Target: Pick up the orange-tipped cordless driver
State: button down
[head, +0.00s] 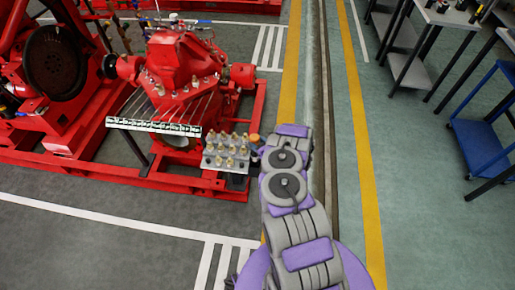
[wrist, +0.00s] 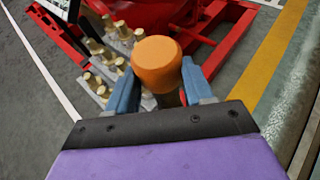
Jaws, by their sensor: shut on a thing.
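The cordless driver shows as a rounded orange tip (wrist: 157,64) in the wrist view, with a dark part just below it. My gripper (wrist: 160,93) has its two blue-grey fingers on either side of the driver, shut on it. The rest of the driver is hidden behind the tip and the gripper. In the head view a small orange spot of the driver (head: 254,139) shows at the end of my arm, beside the fittings block. My gripper is mostly hidden there by my arm.
A block with several brass fittings (head: 226,152) is left of my gripper, close by. The red pumpset (head: 180,75) and its red base frame (head: 190,185) stand behind and left. Grey tables (head: 450,17) and a blue cart (head: 485,125) are at right. Floor between is clear.

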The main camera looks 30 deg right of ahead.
notch_tip(320, 180, up, 20)
jog(key=p, duration=0.4)
jog(key=shift+f, duration=0.1)
